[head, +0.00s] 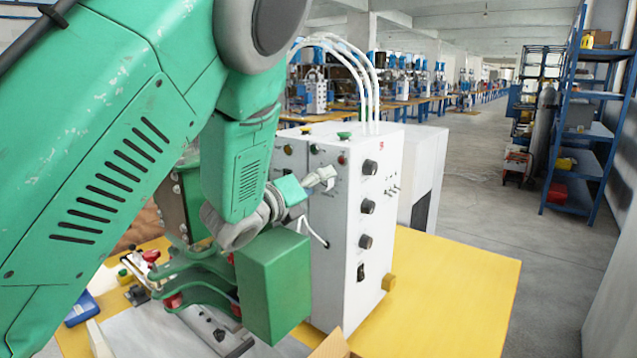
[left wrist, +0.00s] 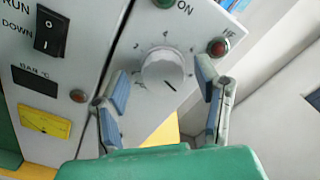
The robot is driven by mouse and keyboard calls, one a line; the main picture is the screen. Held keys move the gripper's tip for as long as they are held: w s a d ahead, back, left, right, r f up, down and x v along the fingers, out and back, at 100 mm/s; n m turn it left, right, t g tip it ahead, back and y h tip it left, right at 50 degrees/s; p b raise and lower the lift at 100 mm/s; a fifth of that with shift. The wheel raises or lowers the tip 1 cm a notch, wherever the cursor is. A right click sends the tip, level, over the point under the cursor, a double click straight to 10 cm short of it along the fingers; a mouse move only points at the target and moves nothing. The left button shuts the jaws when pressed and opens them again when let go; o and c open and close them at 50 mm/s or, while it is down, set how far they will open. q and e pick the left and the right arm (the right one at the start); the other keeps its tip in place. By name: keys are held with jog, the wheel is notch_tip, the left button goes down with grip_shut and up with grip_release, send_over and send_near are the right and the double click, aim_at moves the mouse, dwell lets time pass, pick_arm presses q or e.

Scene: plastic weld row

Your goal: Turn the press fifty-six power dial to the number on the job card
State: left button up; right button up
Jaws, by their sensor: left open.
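The power dial (left wrist: 164,70) is a round, pale grey knob on a light panel in the left wrist view. Small numbers ring it; a 4 stands above it. Its dark pointer line points to the lower right. My left gripper (left wrist: 161,78) is open, with one finger on each side of the dial and a gap to the knob visible on both sides. In the head view my left gripper (head: 320,180) is at the left face of the white control box (head: 338,262), and the dial is hidden. No readable job card shows. My right gripper is out of view.
Left of the dial are a black rocker switch (left wrist: 48,33) and a yellow meter (left wrist: 45,117). A red lamp (left wrist: 218,47) sits close to the upper right finger. The box stands on a yellow table (head: 450,290), whose right part is clear. White cables (head: 358,75) rise from the box.

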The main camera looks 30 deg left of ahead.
pick_arm(q)
jog(key=s, duration=0.7)
jog(key=s+a, duration=0.1)
jog(key=s, duration=0.3)
jog(key=shift+s, duration=0.2)
